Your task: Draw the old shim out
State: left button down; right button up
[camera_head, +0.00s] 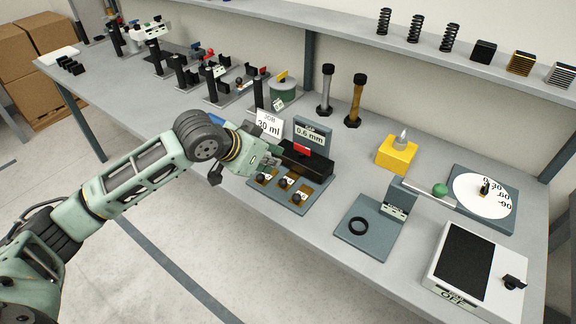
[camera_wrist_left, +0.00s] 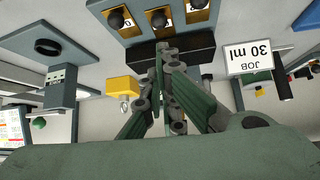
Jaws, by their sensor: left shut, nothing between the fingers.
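The shim station's grey plate (camera_head: 290,206) carries a long black block (camera_head: 312,162) with a red tab (camera_head: 302,149) at its top. Behind it stands a sign reading 0.6 mm (camera_head: 309,132). Several brass shims with black knobs lie in front, one at the plate's right (camera_head: 297,197); they also show in the wrist view (camera_wrist_left: 158,20). My left gripper (camera_head: 273,156) is shut and empty at the block's left end. In the wrist view its fingertips (camera_wrist_left: 165,48) overlap the black block (camera_wrist_left: 195,50); I cannot tell whether they touch it. No old shim is clearly identifiable in the block.
A JOB 30 ml card (camera_head: 268,124) stands just behind my left gripper. Two upright bolts (camera_head: 355,102) stand behind.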

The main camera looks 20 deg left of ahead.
aim_at(284, 186)
pick_arm(q)
jog(key=p+x, duration=0.1)
jog(key=x, duration=0.8)
jog(key=shift+w+d+f, duration=0.15)
jog(key=shift+w+f, duration=0.1)
jog(key=shift+w, duration=0.05)
jog(key=s+p, duration=0.1)
jog(key=s+a+p, duration=0.1)
jog(key=p, duration=0.1)
jog(key=shift+s+r, duration=0.1)
jog(key=shift+s, duration=0.4)
jog(key=shift+f, duration=0.25)
jog(key=shift+s, duration=0.1)
